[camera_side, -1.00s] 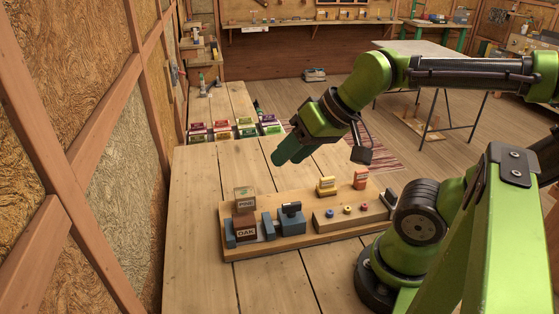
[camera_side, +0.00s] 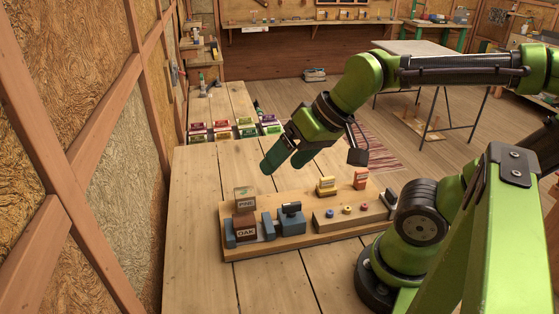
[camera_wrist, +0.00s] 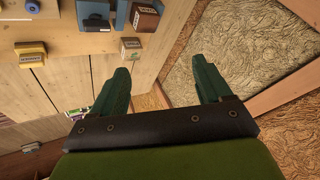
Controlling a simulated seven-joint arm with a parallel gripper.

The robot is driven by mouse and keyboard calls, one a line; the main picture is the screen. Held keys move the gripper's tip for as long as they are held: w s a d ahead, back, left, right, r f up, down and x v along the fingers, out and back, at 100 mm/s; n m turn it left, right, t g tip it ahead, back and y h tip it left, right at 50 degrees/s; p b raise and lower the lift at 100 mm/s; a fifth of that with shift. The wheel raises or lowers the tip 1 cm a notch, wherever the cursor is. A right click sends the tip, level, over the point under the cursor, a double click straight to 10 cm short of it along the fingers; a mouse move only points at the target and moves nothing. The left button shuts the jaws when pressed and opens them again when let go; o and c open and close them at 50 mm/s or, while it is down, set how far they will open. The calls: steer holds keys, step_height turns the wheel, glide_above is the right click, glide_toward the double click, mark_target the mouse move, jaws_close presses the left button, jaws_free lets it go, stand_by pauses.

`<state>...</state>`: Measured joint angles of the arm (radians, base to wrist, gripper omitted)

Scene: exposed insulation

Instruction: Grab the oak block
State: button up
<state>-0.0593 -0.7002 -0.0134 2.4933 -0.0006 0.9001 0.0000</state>
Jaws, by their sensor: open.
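The oak block (camera_side: 246,231) is a dark brown block labelled OAK, sitting in a blue-grey vise on the wooden board. My gripper (camera_side: 283,166) is open and empty, above the table, behind and to the right of the two blocks. Its green fingers (camera_wrist: 162,85) point toward the blocks' side in the wrist view, touching nothing.
Several coloured bins (camera_side: 222,129) stand at the table's far end. An insulated wall runs along the left. The table front is clear.

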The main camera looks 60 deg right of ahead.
steer(key=w+a+f+m+g, duration=0.1)
steer(key=w+a+g, duration=0.1)
steer(key=w, duration=0.1)
steer(key=m+g+h, duration=0.2)
steer(key=m+g, duration=0.3)
steer(key=m, duration=1.7)
glide_above(244, 219)
step_height(244, 219, down, 2)
steer(key=f, duration=1.1)
steer(key=shift+w+a+f, duration=0.15)
steer(key=shift+w+f, duration=0.15)
steer(key=shift+f, duration=0.05)
steer(key=f, duration=0.5)
steer(key=shift+s, duration=0.3)
